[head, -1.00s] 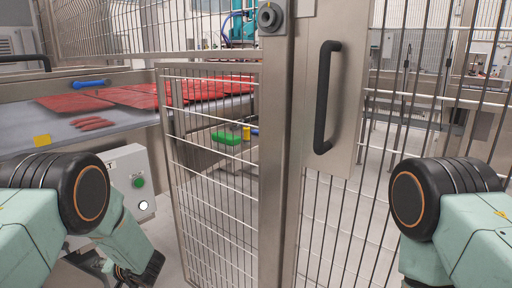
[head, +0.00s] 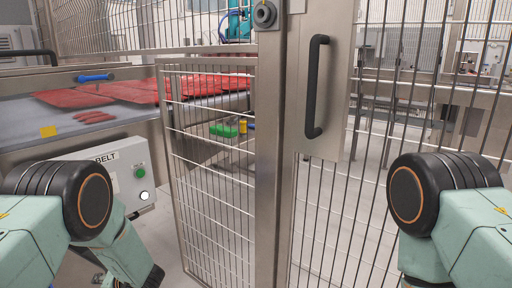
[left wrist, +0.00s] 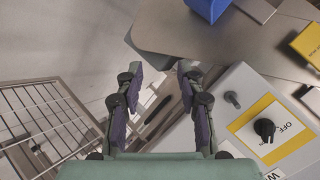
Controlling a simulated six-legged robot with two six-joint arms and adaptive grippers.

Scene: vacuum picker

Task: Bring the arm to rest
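My left arm (head: 60,215) comes in from the left in the head view, bent downward in front of the grey control box. Its gripper is not clear there. In the left wrist view my left gripper (left wrist: 158,82) is open, with nothing between its fingers. A grey box with a yellow plate and a black OFF knob (left wrist: 265,129) lies to the right of the fingers, apart from them. My right arm (head: 445,200) is bent at the right edge of the head view. Its gripper is out of view.
The control box (head: 120,175) with a BELT label, green button and white button stands by the belt (head: 30,112) with red pieces. A mesh gate (head: 215,170) and a steel post (head: 270,150) stand close in front. A black handle (head: 317,85) is on the fence door.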

